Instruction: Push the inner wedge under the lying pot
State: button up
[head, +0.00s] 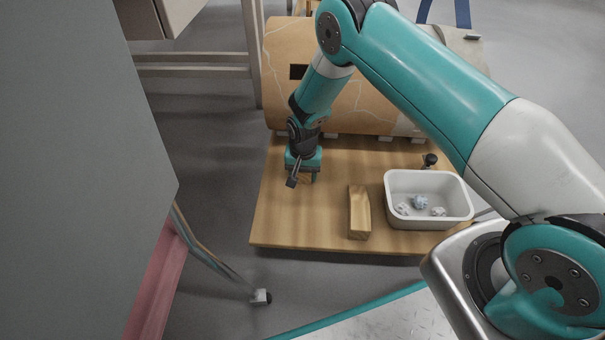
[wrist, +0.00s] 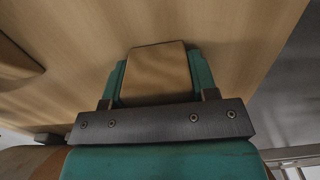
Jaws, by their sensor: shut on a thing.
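The lying pot (head: 350,108) is a large tan cylinder with pale crack lines and a dark square opening, on its side at the back of a wooden board. My gripper (head: 303,176) points down at the board's left part, in front of the pot. In the wrist view its green fingers (wrist: 158,78) are shut on a wooden wedge (wrist: 158,72), one finger on each side. The wedge is low over or on the board; I cannot tell if it touches. In the head view the gripper mostly hides it. Another wooden wedge (head: 360,212) lies farther right, nearer the front edge.
The wooden board (head: 285,225) has free room left of the loose wedge. A white tub (head: 428,222) with several crumpled pale pieces stands at the right. A small dark knob-like object (head: 430,159) is behind it. A metal frame (head: 195,72) stands left of the pot.

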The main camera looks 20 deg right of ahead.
jog(key=shift+w+d, duration=0.65)
jog(key=shift+w, duration=0.2)
jog(key=o, duration=1.1)
notch_tip(320, 180, up, 17)
jog(key=p, duration=0.8)
jog(key=shift+r, duration=0.2)
